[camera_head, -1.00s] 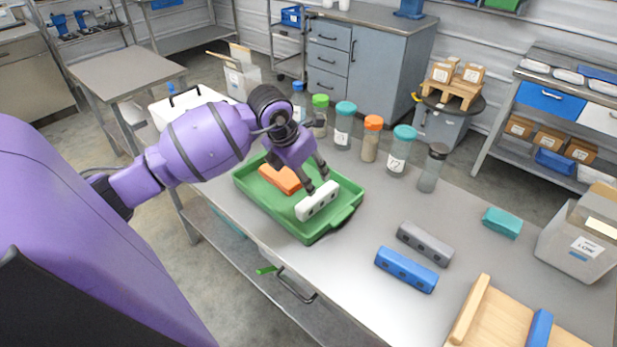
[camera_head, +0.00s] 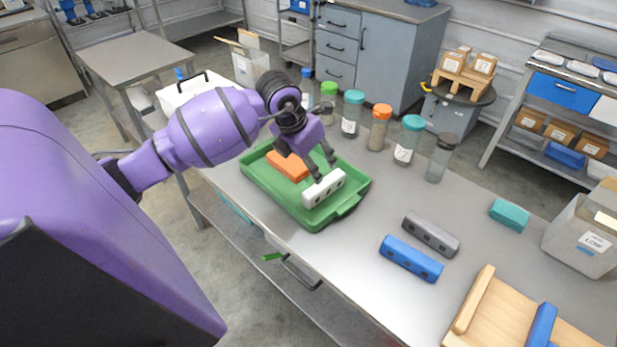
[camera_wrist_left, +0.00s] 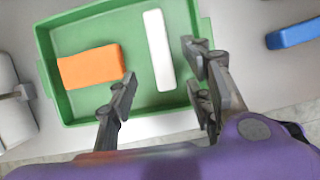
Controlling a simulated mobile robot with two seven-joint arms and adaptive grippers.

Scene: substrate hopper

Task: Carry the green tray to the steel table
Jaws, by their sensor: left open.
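The green tray (camera_head: 318,222) sits on the near workbench and holds an orange block (camera_head: 288,166) and a white block (camera_head: 324,188) with dark holes in its side. My left gripper (camera_head: 325,168) is over the tray, fingers pointing down close to the white block. In the left wrist view the fingers (camera_wrist_left: 160,80) are spread apart, with the white block (camera_wrist_left: 158,50) showing between and beyond them. Whether they touch it is unclear. A bare steel table (camera_head: 135,55) stands apart at the upper left. My right gripper is out of view.
Several lidded bottles (camera_head: 380,128) line the bench behind the tray. Grey (camera_head: 431,238) and blue (camera_head: 411,259) blocks lie to its right. A wooden rack (camera_head: 500,310) is at the front right. A white box (camera_head: 190,92) stands beyond the tray's left.

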